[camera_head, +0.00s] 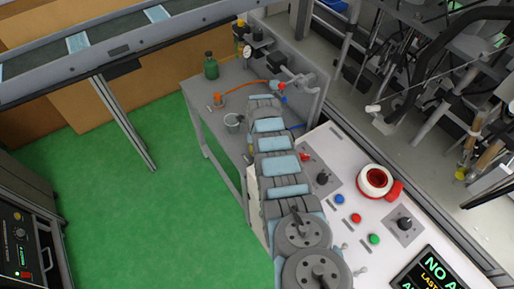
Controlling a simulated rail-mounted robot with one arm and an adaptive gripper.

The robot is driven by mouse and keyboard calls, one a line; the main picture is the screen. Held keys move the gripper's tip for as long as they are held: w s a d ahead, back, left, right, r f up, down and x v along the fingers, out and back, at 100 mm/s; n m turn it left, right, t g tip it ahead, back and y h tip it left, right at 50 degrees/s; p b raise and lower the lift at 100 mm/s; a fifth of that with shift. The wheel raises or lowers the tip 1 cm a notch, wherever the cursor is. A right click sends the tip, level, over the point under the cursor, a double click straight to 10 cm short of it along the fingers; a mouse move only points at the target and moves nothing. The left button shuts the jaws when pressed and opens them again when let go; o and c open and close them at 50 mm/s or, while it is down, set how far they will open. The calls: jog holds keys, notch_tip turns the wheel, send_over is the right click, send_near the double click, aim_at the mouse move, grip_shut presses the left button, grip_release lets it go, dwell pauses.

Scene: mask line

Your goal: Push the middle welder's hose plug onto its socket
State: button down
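An orange hose (252,84) lies across the grey bench (232,82) and curves right to the far end of my arm. An orange piece (218,99) is at its left end; I cannot tell whether it is the plug. Grey fittings with red and blue parts (283,93) are just right of my arm's far end. The socket is not clearly made out, and I cannot tell which welder is the middle one. My arm reaches from the bottom of the picture up over the bench. My gripper's fingers do not show; the arm may hide them.
A green bottle (211,66) and a small grey bucket (233,122) stand on the bench. Machinery fills the upper right. Green floor (140,205) is clear at left.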

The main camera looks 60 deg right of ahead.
jog(key=shift+c, duration=1.4)
grip_release()
jog(key=shift+r, duration=0.1)
jog(key=shift+r+p, duration=3.2)
jog(key=shift+r, duration=0.25)
jog(key=shift+c, duration=0.2)
grip_shut()
